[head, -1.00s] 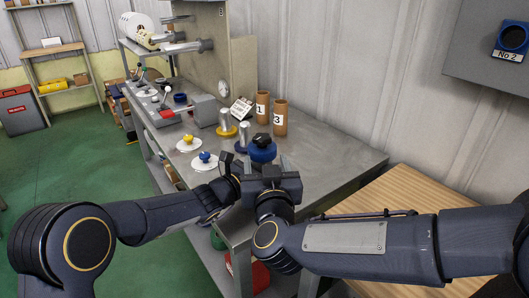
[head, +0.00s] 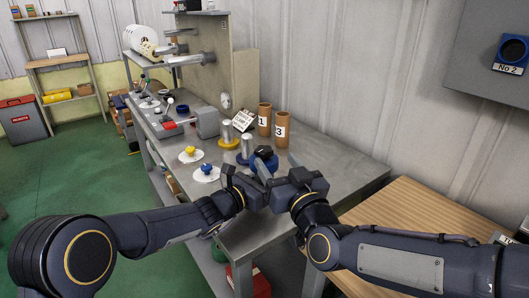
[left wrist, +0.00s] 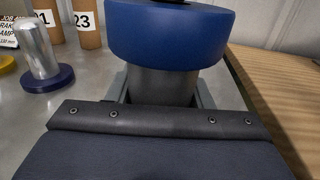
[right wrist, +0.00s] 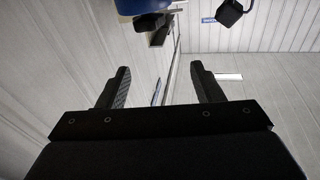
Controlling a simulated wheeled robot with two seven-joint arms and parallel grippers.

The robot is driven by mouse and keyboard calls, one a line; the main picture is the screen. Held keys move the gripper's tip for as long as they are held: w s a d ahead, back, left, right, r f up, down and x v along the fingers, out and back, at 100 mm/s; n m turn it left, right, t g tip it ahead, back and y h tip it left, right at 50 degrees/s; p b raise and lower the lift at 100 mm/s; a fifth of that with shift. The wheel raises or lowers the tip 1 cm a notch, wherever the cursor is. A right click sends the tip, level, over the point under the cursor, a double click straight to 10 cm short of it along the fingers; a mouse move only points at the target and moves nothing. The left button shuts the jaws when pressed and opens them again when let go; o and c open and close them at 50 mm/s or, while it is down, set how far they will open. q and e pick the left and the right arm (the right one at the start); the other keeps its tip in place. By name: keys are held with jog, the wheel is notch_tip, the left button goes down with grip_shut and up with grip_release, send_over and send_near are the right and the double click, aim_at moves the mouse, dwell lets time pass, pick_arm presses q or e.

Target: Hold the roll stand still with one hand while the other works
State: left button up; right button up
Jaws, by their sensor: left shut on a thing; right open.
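The roll stand (head: 266,164) stands near the front edge of the metal bench, with a blue disc and a dark knob on top. In the left wrist view its wide blue disc (left wrist: 168,35) sits above a grey cylinder (left wrist: 160,86). My left gripper (head: 247,180) is shut on that cylinder, below the disc. My right gripper (head: 283,172) is just right of the stand, partly covering it in the head view. In the right wrist view its fingers (right wrist: 161,88) are apart with nothing between them, and blue shows at the top.
White discs with yellow and blue knobs (head: 207,173) lie left. A wooden table (head: 410,205) adjoins the right. The bench's right end is clear.

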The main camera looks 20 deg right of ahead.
aim_at(267, 154)
jog(key=shift+n+g+y, duration=0.7)
jog(key=shift+n+g, duration=0.1)
jog(key=shift+n, duration=0.1)
jog(key=w, duration=0.3)
jog(key=w+f, duration=0.1)
jog(key=w, duration=0.3)
jog(key=w+f, duration=0.1)
jog(key=w, duration=0.2)
jog(key=shift+w+a+f, duration=0.15)
jog(key=shift+w, duration=0.25)
jog(key=c, duration=0.9)
jog(key=shift+c, duration=0.3)
